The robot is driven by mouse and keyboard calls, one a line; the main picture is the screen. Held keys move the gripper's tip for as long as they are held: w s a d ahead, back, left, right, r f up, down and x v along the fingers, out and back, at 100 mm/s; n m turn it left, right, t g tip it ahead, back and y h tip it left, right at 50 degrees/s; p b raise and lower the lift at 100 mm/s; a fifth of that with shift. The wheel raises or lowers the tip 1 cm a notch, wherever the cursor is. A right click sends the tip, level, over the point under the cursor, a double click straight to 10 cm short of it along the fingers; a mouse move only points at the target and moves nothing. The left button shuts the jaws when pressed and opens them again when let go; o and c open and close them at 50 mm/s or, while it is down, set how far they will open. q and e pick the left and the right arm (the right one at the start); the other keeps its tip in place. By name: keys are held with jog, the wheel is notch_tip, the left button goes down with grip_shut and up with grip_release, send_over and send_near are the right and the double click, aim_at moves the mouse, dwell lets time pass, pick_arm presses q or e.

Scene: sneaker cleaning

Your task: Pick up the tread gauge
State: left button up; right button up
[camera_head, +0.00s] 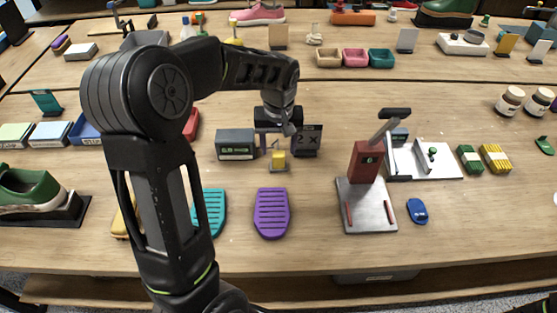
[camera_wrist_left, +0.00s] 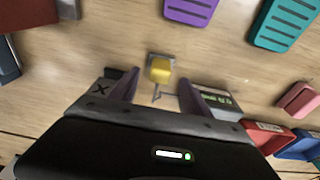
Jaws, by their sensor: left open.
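A small yellow block on a grey metal plate with a thin pin, which looks like the tread gauge (camera_head: 279,160), stands on the wooden table. In the left wrist view the gauge (camera_wrist_left: 160,70) sits just past and between the fingertips. My left gripper (camera_head: 276,144) is above and behind it, pointing down. Its two dark fingers (camera_wrist_left: 159,84) are spread apart on either side of the thin pin, with nothing held. The exact height gap between fingers and gauge cannot be told. My right gripper is not in view.
A grey box with a green display (camera_head: 236,145) and a dark sign (camera_head: 306,140) stand close on either side of the gripper. Purple (camera_head: 271,213) and teal (camera_head: 212,210) soles lie in front. A red press (camera_head: 366,165) stands to the right.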

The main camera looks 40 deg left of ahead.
aim_at(279, 153)
pick_arm(q)
jog(key=f, duration=0.4)
jog(key=shift+w+a+f+p, duration=0.1)
jog(key=shift+w+a+p, duration=0.1)
jog(key=shift+p, duration=0.2)
grip_shut()
dwell(0.5)
